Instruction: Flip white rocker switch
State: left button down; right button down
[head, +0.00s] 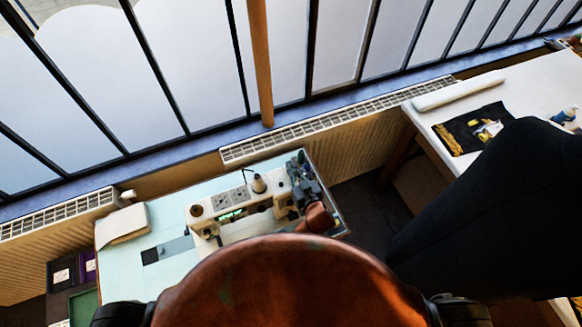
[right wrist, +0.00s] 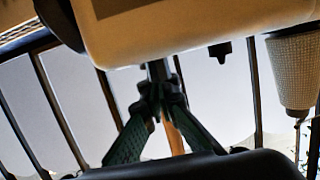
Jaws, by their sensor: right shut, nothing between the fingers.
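A cream sewing machine (head: 235,208) stands on a pale blue table at the centre of the head view. In the right wrist view its cream housing (right wrist: 200,30) fills the top, and the picture looks upside down. My right gripper (head: 298,168) is at the machine's right end. In the right wrist view the gripper (right wrist: 156,68) is shut and empty, with its green-padded fingers meeting at the edge of the housing. I cannot tell whether the tips touch it. I cannot make out the white rocker switch in either view. My left gripper is not in view.
A thread cone (head: 259,184) stands on the machine and also shows in the wrist view (right wrist: 294,70). Folded cloth (head: 123,224) lies on the table's left (head: 115,275). A radiator (head: 330,128) and tall windows are behind. A white table (head: 540,85) is at right.

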jog(key=shift+f, duration=0.3)
jog(key=shift+w+a+r+p, duration=0.1)
jog(key=shift+r+p, duration=0.4)
jog(key=shift+r, duration=0.1)
jog(key=r+p, duration=0.3)
jog(key=shift+w+a+r, duration=0.1)
jog(key=shift+w+r, duration=0.15)
jog(key=shift+r, duration=0.1)
jog(key=shift+s+d+f+b, duration=0.15)
jog(key=shift+s+d+b, duration=0.2)
jog(key=shift+s, duration=0.45)
jog(key=v, duration=0.3)
jog(key=r+b+v, duration=0.1)
jog(key=v, duration=0.2)
jog(key=shift+s+r, duration=0.1)
jog(key=shift+r, duration=0.05)
jog(key=shift+v, duration=0.85)
jog(key=shift+r, duration=0.2)
